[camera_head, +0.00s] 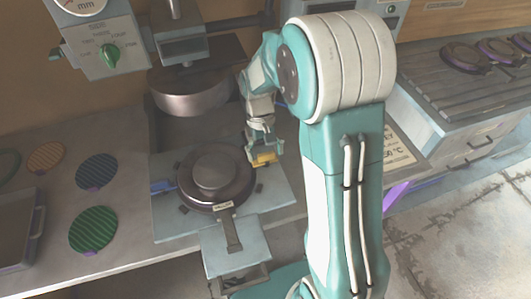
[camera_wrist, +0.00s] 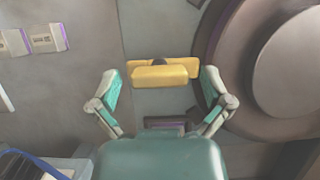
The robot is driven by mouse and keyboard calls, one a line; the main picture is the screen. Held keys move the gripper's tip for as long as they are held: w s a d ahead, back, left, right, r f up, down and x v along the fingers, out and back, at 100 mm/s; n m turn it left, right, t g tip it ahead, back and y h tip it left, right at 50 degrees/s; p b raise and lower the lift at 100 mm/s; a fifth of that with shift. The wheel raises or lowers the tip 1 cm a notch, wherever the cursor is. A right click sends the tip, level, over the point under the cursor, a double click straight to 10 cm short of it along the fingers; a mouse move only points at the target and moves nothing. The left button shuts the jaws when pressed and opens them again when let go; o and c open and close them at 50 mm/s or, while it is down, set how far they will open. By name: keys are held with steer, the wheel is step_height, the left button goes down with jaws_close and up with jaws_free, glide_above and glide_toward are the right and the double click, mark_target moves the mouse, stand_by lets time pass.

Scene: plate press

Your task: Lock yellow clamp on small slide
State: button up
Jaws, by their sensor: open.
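The yellow clamp (camera_head: 265,158) sits at the right edge of the round dark plate mould (camera_head: 214,176) on the grey slide plate (camera_head: 270,198). In the wrist view the yellow clamp (camera_wrist: 165,74) lies straight ahead, between and just beyond my fingertips. My gripper (camera_head: 263,150) is at the clamp from above; in the wrist view my gripper (camera_wrist: 163,88) is open, with one finger on each side of the clamp. I cannot tell whether a finger touches it. The round mould (camera_wrist: 250,60) is close to the right finger.
A press head (camera_head: 190,92) hangs behind the mould. A blue clamp (camera_head: 162,186) is on the mould's left side. A green disc (camera_head: 93,229) and a dark blue disc (camera_head: 97,170) lie on the counter at left. A handle (camera_head: 230,230) extends at the front.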

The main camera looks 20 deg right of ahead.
steer(key=v, duration=1.2)
stand_by(0.5)
steer(key=s+r+t, duration=0.3)
steer(key=s+t, duration=0.2)
steer(key=s, duration=0.5)
steer(key=s+r+t, duration=0.4)
steer(key=s+t, duration=0.1)
steer(key=s, duration=0.5)
steer(key=shift+s, duration=0.2)
steer(key=shift+r, duration=0.15)
